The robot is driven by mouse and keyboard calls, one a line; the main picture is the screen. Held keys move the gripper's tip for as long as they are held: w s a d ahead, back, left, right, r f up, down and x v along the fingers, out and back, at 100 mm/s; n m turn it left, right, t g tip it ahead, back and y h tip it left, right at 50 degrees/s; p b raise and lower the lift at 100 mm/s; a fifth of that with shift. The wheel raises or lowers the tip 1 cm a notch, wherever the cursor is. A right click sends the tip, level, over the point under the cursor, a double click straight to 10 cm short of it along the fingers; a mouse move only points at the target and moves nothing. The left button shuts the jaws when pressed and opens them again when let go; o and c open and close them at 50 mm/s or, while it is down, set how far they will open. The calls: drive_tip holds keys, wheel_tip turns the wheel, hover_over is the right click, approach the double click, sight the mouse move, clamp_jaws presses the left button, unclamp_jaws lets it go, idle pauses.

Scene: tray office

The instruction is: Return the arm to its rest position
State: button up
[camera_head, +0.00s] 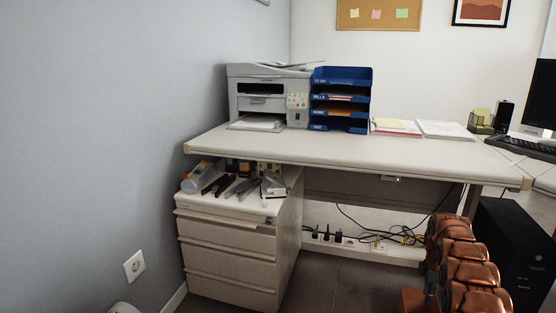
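Copper-brown rounded links, which look like my own folded arm (465,268), stand at the lower right. They are in front of the desk's right end and partly hide the floor there. My gripper's fingers do not show in this view, so I cannot tell whether it is open or shut, or whether it holds anything.
The desk (340,150) holds a printer (262,92), blue letter trays (341,76), papers (444,129) and a monitor (541,95). A drawer cabinet (228,254) with stationery on top stands under its left end. A black computer case (512,245) and cables (405,238) are below.

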drive_tip(key=s+a+r+m+p, duration=0.2)
drive_tip(key=s+a+r+p, duration=0.4)
drive_tip(key=r, duration=0.9)
drive_tip(key=s+a+r+m+p, duration=0.35)
drive_tip(key=a+r+p, duration=0.35)
drive_tip(key=r, duration=0.7)
drive_tip(key=s+a+r+m+p, duration=0.2)
drive_tip(key=s+a+r+p, duration=0.45)
drive_tip(key=r, duration=0.85)
drive_tip(key=s+a+r+m+p, duration=0.2)
drive_tip(key=s+a+r+p, duration=0.3)
drive_tip(key=s+r+p, duration=0.3)
drive_tip(key=s+a+r+m+p, duration=0.1)
drive_tip(key=s+a+r+p, duration=0.4)
drive_tip(key=s, duration=0.8)
drive_tip(key=s+a+r+m+g+p, duration=0.1)
drive_tip(key=s+a+r+m+p, duration=0.1)
drive_tip(key=s+a+r+p, duration=0.4)
drive_tip(key=s+r+p, duration=0.4)
drive_tip(key=r, duration=0.1)
drive_tip(key=shift+s+m+y+p, duration=0.3)
drive_tip(key=shift+s+m+p, duration=0.05)
drive_tip(key=shift+s, duration=0.05)
